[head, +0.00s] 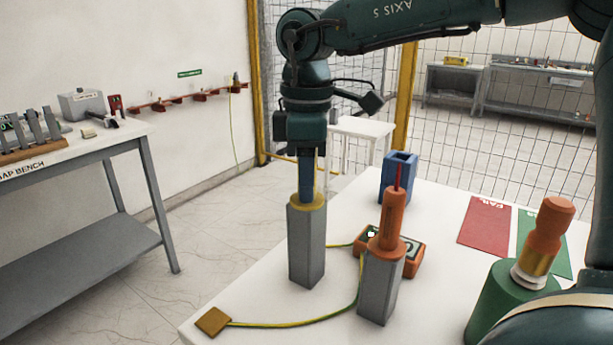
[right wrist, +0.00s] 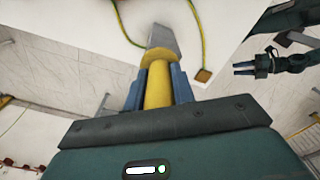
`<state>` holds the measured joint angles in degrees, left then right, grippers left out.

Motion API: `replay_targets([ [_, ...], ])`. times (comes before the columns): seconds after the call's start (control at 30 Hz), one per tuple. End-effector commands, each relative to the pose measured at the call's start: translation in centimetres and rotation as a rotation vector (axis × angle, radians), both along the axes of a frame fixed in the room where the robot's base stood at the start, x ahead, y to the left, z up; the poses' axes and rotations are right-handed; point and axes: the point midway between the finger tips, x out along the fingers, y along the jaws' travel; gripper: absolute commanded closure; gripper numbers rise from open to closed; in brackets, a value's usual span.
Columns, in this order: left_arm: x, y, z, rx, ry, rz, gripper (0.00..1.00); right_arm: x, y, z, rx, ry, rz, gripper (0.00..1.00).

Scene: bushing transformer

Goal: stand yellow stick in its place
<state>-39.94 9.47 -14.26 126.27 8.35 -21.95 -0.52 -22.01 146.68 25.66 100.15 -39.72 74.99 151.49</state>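The yellow stick (right wrist: 158,85) stands upright with its wide yellow collar (head: 308,201) at the top of a grey square holder (head: 306,245). In the head view its upper part is mostly hidden by my right gripper (head: 306,178), which points straight down over it. In the right wrist view the blue fingers of the right gripper (right wrist: 159,92) lie against both sides of the stick, and the grey holder (right wrist: 162,38) shows beyond the collar. My left gripper (right wrist: 243,68) shows at the right of the right wrist view, empty, its fingers apart.
An orange stick (head: 391,220) with a red tip stands in a second grey holder (head: 380,290) close by. Behind are an orange meter (head: 413,262) and a blue box (head: 398,178). A cable runs to a brass plate (head: 213,321). A green body with an orange-topped part (head: 547,228) stands right.

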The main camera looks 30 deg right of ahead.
Motion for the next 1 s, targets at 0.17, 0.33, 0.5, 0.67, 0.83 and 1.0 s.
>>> replay_targets([
  [0.17, 0.0, 0.0, 0.0, 0.0, 0.0, 0.0, 0.64, 0.0, 0.0, 0.0, 0.0, 0.0, 0.0, 0.61],
  [0.33, 0.0, 0.0, 0.0, 0.0, 0.0, 0.0, 0.64, 0.0, 0.0, 0.0, 0.0, 0.0, 0.0, 0.5],
  [0.5, 0.0, 0.0, 0.0, 0.0, 0.0, 0.0, 0.64, 0.0, 0.0, 0.0, 0.0, 0.001, 0.0, 0.5],
  [0.67, 0.1, 0.1, 0.2, 0.003, -0.009, 0.002, 0.64, 0.0, 0.0, 0.0, 0.001, 0.001, 0.0, 0.5],
  [0.83, -0.3, 0.4, 1.9, -0.001, -0.039, 0.012, 0.64, 0.1, 0.0, 2.7, 0.001, -0.006, 0.0, 0.5],
  [1.0, -0.6, 0.2, 1.4, -0.002, -0.007, 0.007, 0.64, 0.1, 0.0, 6.9, 0.003, -0.005, 0.0, 0.5],
])
